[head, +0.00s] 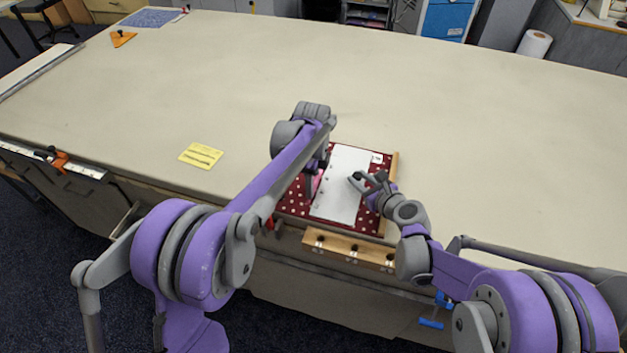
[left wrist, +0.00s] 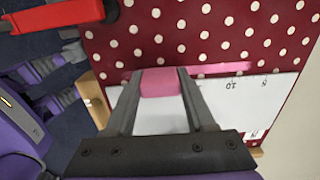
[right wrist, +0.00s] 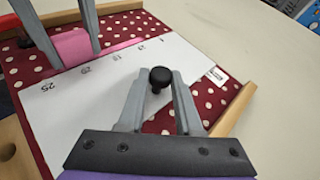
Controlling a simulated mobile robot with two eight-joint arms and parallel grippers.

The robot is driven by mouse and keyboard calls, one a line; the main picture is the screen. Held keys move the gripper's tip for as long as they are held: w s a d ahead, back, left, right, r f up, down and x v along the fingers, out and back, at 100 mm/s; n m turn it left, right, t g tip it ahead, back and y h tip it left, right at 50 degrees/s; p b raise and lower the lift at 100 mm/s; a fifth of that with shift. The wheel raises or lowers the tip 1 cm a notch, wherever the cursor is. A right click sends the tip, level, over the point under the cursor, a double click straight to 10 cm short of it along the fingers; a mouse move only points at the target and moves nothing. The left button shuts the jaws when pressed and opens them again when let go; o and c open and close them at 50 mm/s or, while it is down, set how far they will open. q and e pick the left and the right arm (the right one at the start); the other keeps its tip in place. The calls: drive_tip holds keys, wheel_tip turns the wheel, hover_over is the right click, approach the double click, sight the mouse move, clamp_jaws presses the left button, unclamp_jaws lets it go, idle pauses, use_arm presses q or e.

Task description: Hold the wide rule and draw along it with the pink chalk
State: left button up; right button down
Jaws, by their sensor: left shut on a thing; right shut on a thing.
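The wide rule (head: 343,187) is a white plate with numbers along one edge. It lies flat on the dark red cloth with white dots (head: 293,204). My right gripper (right wrist: 158,76) is shut on the rule's black knob (right wrist: 160,80). My left gripper (head: 313,185) is shut on the pink chalk (left wrist: 159,83), a thick pink block at the rule's numbered edge. The chalk also shows in the right wrist view (right wrist: 71,47). A pink line (left wrist: 222,68) runs on the cloth along that edge, beside the chalk. The chalk's lower tip is hard to make out.
Wooden strips (head: 393,168) edge the cloth board. A wooden block with holes (head: 348,249) is at the table's front edge. A yellow card (head: 201,155) lies to the left, an orange piece (head: 123,38) far left. The table behind the board is clear.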

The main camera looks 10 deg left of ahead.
sight(306, 207)
use_arm(q)
drive_tip(key=shift+s+a+r, duration=0.1)
drive_tip(key=shift+s, duration=0.75)
drive_tip(key=shift+s, duration=0.15)
drive_tip(key=shift+s+a, duration=0.1)
drive_tip(key=shift+s, duration=0.8)
drive_tip(key=shift+s, duration=0.1)
drive_tip(key=shift+s+a+f, duration=0.1)
drive_tip(key=shift+s+f, duration=0.1)
drive_tip(key=shift+s, duration=0.65)
